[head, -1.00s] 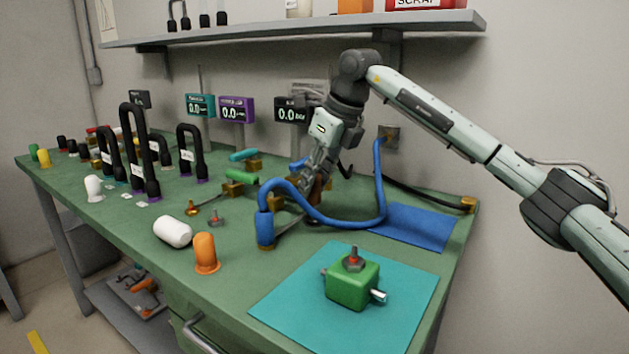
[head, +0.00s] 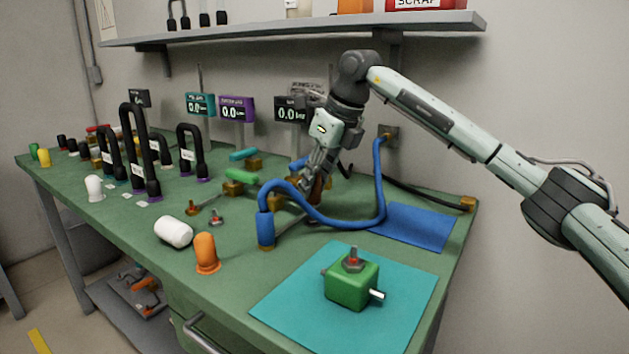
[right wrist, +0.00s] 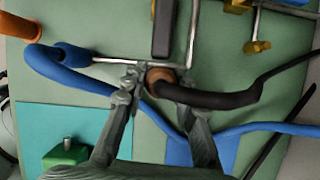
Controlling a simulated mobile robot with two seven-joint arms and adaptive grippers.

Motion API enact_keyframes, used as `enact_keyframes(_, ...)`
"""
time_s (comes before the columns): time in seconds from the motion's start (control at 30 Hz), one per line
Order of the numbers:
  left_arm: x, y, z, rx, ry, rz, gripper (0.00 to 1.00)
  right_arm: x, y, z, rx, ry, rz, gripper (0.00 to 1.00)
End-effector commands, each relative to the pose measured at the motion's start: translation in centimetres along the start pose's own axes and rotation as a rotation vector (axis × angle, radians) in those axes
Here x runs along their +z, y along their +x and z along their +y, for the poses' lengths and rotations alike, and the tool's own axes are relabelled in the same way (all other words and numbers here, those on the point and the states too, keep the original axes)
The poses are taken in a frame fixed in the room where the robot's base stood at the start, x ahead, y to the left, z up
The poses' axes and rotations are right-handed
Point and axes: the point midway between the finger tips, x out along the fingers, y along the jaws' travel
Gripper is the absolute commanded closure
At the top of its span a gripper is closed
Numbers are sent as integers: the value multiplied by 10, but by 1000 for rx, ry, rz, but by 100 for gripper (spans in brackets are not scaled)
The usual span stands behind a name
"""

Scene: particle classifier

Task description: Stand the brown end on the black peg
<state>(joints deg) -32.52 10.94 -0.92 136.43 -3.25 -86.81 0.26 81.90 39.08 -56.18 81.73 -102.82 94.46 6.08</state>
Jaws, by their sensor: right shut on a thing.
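My right gripper (head: 312,186) is low over the bench behind the blue hose. It is shut on the brown end (head: 317,191), which looks roughly upright. In the right wrist view the brown end (right wrist: 160,76) sits between my fingertips (right wrist: 152,84), with the black hose (right wrist: 215,99) running from it to the right. I cannot make out the black peg; the brown end and my fingers may cover it. I cannot tell whether the brown end touches anything below. My left gripper is not in view.
The blue hose (head: 335,220) arches in front of my gripper, from a blue upright end (head: 265,230) to the wall. Displays (head: 291,110) stand behind. A green box (head: 352,283) sits on a teal mat (head: 290,300). A blue mat (head: 425,228) lies to the right.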

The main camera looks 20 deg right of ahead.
Motion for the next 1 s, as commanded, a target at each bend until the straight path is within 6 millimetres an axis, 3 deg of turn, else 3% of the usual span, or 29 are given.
enact_keyframes(1.0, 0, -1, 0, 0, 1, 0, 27, -2, 4, 0, 2, -7, 0, 100)
